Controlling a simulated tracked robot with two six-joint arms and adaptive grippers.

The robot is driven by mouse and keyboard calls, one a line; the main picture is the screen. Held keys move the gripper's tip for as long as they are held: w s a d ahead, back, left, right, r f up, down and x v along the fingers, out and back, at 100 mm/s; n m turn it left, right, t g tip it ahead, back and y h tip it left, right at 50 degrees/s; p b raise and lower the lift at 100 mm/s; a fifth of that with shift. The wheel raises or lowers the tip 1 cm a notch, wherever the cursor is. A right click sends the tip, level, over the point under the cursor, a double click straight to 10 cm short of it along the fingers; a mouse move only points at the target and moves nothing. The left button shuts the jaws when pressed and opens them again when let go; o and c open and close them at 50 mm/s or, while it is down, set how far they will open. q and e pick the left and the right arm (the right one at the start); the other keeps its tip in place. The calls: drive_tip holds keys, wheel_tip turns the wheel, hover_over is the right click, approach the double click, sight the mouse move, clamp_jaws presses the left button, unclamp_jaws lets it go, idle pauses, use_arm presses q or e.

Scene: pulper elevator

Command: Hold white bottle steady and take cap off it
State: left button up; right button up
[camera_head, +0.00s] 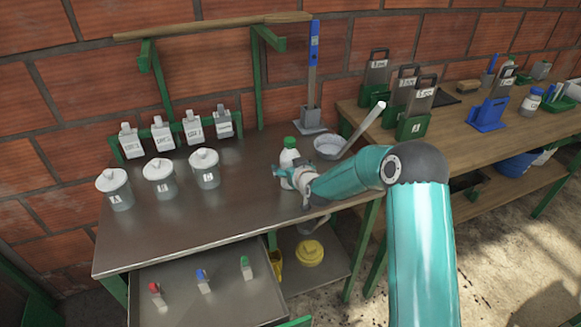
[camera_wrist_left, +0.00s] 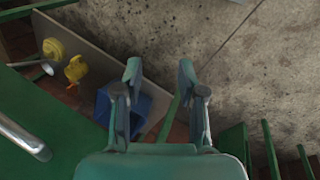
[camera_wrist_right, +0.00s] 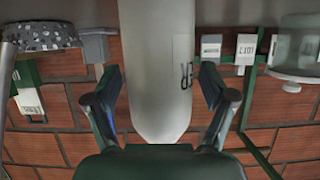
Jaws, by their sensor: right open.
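The white bottle (camera_head: 290,155) with its green cap (camera_head: 290,142) stands upright on the metal table in the head view. My right gripper (camera_head: 284,173) is at the bottle, around its body. In the right wrist view, the bottle (camera_wrist_right: 160,60) lies between the open fingers (camera_wrist_right: 160,85), with a gap on each side. That view appears upside down, and I cannot make out the cap there. My left gripper (camera_wrist_left: 160,70) is open and empty in the left wrist view, over the floor and lower shelf. It does not show in the head view.
Several lidded jars (camera_head: 159,179) and labelled bottles stand left on the metal table (camera_head: 170,225). A pan (camera_head: 331,146) with a long handle is right of the bottle. An open drawer (camera_head: 210,292) with small coloured items juts out in front. The front middle of the tabletop is clear.

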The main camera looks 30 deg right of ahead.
sight(290, 139)
drive_tip(key=shift+r, duration=0.1)
drive_tip(key=c, duration=1.5)
drive_tip(key=shift+o, duration=0.2)
drive_tip(key=shift+r, duration=0.1)
wheel_tip(290, 139, up, 10)
drive_tip(key=shift+r, duration=0.1)
wheel_tip(290, 139, up, 10)
drive_tip(key=p, duration=0.4)
drive_tip(key=shift+f, duration=0.2)
drive_tip(key=o, duration=0.7)
clamp_jaws()
